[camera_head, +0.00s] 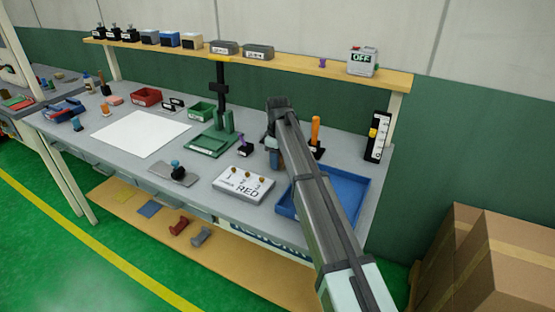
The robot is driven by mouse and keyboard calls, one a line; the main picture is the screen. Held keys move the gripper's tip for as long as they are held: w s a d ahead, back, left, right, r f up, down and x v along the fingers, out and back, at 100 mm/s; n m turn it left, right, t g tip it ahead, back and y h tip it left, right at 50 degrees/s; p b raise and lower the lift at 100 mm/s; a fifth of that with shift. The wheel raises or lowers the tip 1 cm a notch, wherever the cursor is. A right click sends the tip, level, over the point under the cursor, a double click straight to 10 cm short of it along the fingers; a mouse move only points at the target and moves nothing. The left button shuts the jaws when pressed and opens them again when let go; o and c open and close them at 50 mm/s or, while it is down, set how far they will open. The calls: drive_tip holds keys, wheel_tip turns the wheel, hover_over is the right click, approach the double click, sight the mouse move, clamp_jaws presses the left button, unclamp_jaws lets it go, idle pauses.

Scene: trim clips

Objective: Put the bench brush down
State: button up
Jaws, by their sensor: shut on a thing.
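My gripper (275,158) points down over the back right part of the grey bench, left of the blue tray. My own arm crosses in front and hides most of it. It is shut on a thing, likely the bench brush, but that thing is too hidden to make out. I cannot tell whether it touches the bench. An orange upright handle (315,130) on a dark labelled base stands just right of my arm.
The blue tray (353,207) lies under my forearm; its visible floor looks empty. A white board marked RED (243,185) with brass knobs lies to its left. A green stand (213,143) is behind that. A white sheet (140,133) covers the left bench. Cardboard boxes (490,260) stand right.

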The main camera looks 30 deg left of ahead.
drive_tip(key=shift+f, duration=0.15)
drive_tip(key=o, duration=0.9)
drive_tip(key=shift+o, duration=0.2)
wheel_tip(320, 180, up, 12)
drive_tip(key=shift+r, duration=0.15)
drive_tip(key=shift+d, duration=0.15)
idle(0.3)
